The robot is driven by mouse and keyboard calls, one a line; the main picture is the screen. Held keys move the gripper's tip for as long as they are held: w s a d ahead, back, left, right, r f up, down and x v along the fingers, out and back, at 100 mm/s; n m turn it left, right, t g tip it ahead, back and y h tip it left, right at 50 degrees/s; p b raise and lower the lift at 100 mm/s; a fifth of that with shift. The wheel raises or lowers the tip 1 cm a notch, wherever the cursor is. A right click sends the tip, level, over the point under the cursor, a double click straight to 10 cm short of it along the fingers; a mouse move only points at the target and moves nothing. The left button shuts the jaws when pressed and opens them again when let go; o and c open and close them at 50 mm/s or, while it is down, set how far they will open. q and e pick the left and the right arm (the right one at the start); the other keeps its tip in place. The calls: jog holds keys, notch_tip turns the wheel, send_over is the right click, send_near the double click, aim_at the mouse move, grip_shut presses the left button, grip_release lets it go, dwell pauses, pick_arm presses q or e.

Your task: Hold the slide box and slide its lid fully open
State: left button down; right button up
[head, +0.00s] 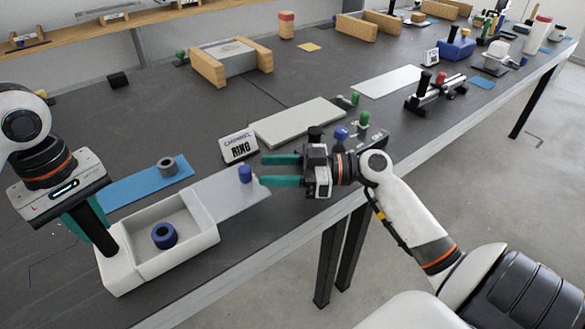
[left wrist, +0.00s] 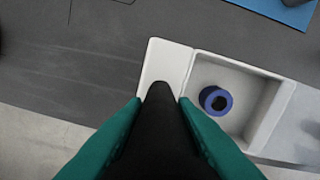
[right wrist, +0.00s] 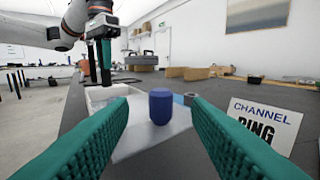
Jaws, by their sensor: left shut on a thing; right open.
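The white slide box (head: 206,238) stands near the table's front edge at lower left. Its inside is uncovered and holds a blue ring (head: 164,236), also seen in the left wrist view (left wrist: 215,100). The pale grey lid (head: 225,198) extends right from the box's right end, with a blue knob (head: 245,174) on top. My left gripper (head: 92,225) is shut on the black handle (left wrist: 160,125) at the box's left end. My right gripper (head: 265,171) is open just right of the knob; in the right wrist view the knob (right wrist: 160,106) appears between the fingers, untouched.
A blue mat (head: 145,185) with a grey ring (head: 167,166) lies behind the box. A "CHANNEL RING" sign (head: 239,147) and a grey slab (head: 298,121) stand behind my right gripper. The table's front edge (head: 250,248) is close to the box.

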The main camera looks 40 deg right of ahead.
pick_arm(q)
jog(key=shift+s+f, duration=0.1)
jog(key=shift+f, duration=0.2)
pick_arm(e)
jog(key=v, duration=0.4)
pick_arm(q)
jog(key=c, duration=1.5)
grip_release()
jog(key=o, duration=0.4)
pick_arm(e)
jog(key=shift+w+f, duration=0.1)
pick_arm(q)
jog(key=shift+r, duration=0.1)
jog(key=shift+r, duration=0.2)
